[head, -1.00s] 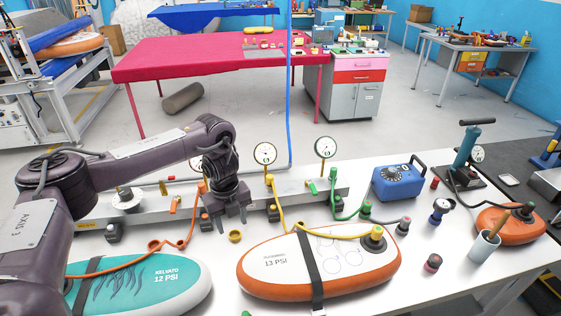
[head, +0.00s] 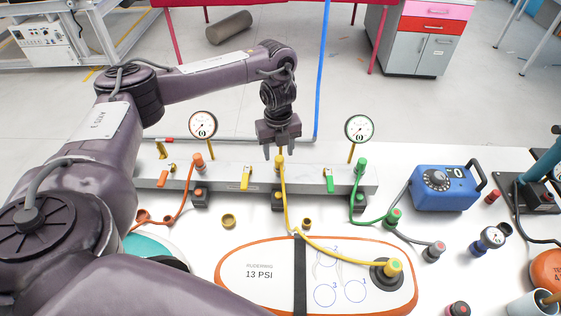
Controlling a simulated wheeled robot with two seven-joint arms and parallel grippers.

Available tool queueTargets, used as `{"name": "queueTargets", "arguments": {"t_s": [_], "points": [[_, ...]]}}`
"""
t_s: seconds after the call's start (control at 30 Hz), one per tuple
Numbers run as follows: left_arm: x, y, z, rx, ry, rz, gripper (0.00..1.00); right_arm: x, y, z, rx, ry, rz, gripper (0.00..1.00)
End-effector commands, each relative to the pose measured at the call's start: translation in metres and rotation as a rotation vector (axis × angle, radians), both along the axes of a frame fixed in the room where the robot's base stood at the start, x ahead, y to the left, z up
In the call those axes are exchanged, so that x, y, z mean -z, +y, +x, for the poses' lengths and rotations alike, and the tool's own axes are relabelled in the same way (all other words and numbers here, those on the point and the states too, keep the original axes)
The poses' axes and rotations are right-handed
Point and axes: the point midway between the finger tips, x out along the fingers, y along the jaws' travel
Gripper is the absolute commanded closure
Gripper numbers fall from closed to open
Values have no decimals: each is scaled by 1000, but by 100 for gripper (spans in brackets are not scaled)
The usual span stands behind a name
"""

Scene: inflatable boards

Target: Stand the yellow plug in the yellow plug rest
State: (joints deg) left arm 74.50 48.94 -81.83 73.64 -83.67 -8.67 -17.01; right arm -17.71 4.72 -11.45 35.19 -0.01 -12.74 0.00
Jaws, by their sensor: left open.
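A yellow hose runs from a yellow fitting (head: 279,162) on the grey manifold to a yellow plug (head: 392,266) seated in the dark valve of the orange-rimmed board (head: 262,253). My left gripper (head: 281,151) is open, pointing down, with its fingertips on either side of the manifold fitting's top in the picture. I cannot tell whether they touch it. A yellow cup (head: 228,220) and a smaller dark-yellow cup (head: 307,223) stand on the white table behind the board. I cannot tell which is the yellow plug rest. My right gripper is out of view.
The manifold (head: 225,178) carries two gauges and orange and green hoses. A green plug (head: 393,216) and a grey plug (head: 435,250) stand on the right. A blue box (head: 445,188) is behind them. Bare table surrounds the yellow cup.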

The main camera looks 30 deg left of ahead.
Motion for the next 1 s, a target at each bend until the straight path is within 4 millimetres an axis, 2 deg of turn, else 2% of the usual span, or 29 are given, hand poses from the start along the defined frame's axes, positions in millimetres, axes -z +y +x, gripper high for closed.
{"name": "queueTargets", "arguments": {"t_s": [0.3,0.63,1.0], "points": [[44,0,1,-1,2,-1,50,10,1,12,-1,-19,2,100],[48,1,2,1,0,0,50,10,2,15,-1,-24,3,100],[48,1,1,0,0,0,99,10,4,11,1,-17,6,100]]}}
